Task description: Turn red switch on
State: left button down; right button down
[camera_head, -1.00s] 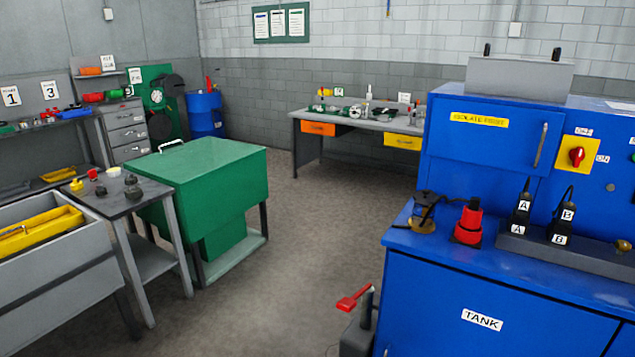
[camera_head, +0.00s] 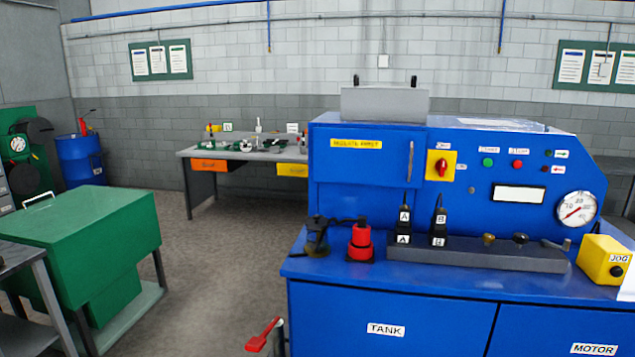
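The red switch (camera_head: 442,168) is a rotary knob on a yellow square plate, on the upper front panel of the blue machine (camera_head: 400,290). The knob appears to stand upright, though its labels are too small to read surely. Neither of my grippers shows in the head view.
The blue machine's top carries a red cylinder (camera_head: 361,242), black handles marked A and B, a gauge (camera_head: 577,208) and a yellow JOG box (camera_head: 604,262). A red lever (camera_head: 263,335) stands at its front left. A green cabinet (camera_head: 85,225) is at left. Open floor lies between.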

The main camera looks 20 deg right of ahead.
aim_at(442, 165)
jog(key=z, duration=1.25)
